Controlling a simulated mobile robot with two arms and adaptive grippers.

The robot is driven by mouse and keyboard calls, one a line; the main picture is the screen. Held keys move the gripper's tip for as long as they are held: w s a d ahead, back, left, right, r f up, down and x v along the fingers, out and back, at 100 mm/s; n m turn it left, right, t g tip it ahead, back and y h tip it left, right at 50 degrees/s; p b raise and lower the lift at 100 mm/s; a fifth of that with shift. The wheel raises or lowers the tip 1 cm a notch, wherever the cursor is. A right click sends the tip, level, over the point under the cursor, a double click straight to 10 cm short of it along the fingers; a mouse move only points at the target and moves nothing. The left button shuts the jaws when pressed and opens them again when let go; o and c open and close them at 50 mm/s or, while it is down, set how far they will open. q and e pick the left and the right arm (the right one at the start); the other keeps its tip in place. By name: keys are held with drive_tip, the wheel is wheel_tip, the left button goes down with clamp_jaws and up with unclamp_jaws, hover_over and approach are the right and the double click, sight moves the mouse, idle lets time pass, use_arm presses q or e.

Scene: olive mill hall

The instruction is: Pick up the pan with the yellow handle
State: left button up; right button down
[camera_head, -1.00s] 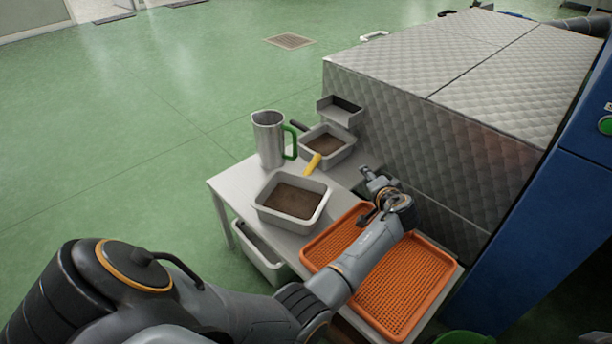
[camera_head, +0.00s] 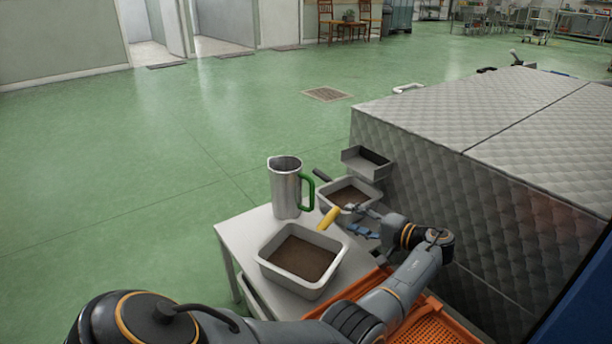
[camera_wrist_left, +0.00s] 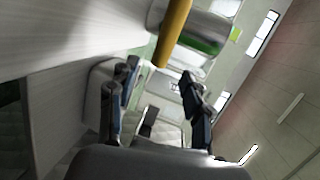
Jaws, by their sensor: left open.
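The pan with the yellow handle (camera_head: 264,258) is a grey rectangular pan with brown contents, standing on the light table. Its yellow handle (camera_head: 329,218) points toward the back right; the handle also shows at the top of the left wrist view (camera_wrist_left: 175,32). My left gripper (camera_head: 362,219) is open and empty, just right of the handle and apart from it. In the left wrist view the two fingers of my left gripper (camera_wrist_left: 158,92) stand apart, with the handle's end beyond them. My right gripper is not in view.
A second pan (camera_head: 366,204) with a dark handle stands behind the yellow handle. A metal jug (camera_head: 284,190) with a green handle stands left of it. An orange perforated tray (camera_head: 432,328) lies under my left arm. A quilted metal block (camera_head: 440,165) bounds the right.

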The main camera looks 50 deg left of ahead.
use_arm(q)
drive_tip(key=b+x, duration=0.2)
drive_tip(key=x, duration=0.3)
drive_tip(key=shift+w+b, duration=0.3)
drive_tip(key=shift+b, duration=0.1)
drive_tip(key=shift+a, duration=0.35)
drive_tip(key=shift+c, duration=0.2)
clamp_jaws()
drive_tip(key=shift+r, duration=0.1)
